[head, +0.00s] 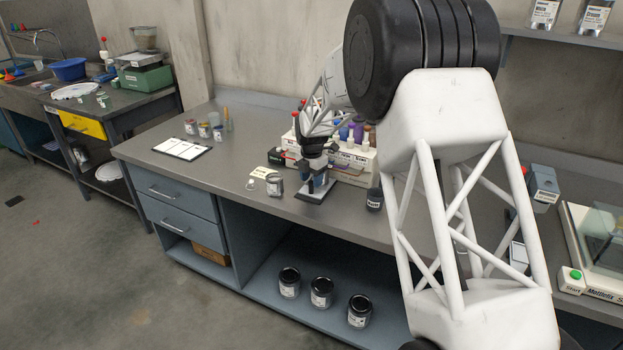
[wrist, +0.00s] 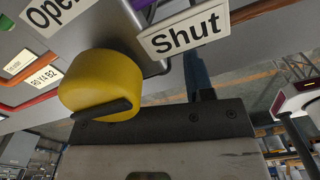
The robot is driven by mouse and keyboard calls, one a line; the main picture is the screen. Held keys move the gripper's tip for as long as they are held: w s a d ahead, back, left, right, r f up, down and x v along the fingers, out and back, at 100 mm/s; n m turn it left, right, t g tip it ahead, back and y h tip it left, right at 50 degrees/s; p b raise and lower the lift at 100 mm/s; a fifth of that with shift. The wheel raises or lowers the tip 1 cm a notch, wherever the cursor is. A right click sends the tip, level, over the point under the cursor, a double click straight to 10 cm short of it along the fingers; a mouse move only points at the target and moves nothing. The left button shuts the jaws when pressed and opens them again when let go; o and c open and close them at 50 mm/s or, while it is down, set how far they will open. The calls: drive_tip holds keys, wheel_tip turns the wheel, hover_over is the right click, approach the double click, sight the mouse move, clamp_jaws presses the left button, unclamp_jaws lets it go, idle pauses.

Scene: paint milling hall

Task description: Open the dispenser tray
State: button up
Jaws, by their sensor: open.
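The dispenser (head: 355,158) is a pale box on the bench with several coloured canisters on top, partly hidden behind my arm. In the wrist view a yellow knob (wrist: 88,82) is close in front of my gripper (wrist: 155,104), beside an "Open" label (wrist: 57,10) and a "Shut" label (wrist: 184,36). The left finger overlaps the knob's lower face; I cannot tell whether it touches. My gripper (head: 316,160) is open, at the dispenser's left front in the head view. I cannot make out the tray's own outline.
A labelled tin (head: 274,186) stands left of a dark stand (head: 315,191); a dark jar (head: 374,200) stands to its right. A clipboard (head: 182,149) and small pots (head: 203,130) are further left. The bench's front left is clear.

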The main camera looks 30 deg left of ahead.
drive_tip(key=shift+c, duration=0.3)
clamp_jaws()
drive_tip(key=shift+s, duration=4.05)
drive_tip(key=shift+o, duration=0.3)
unclamp_jaws()
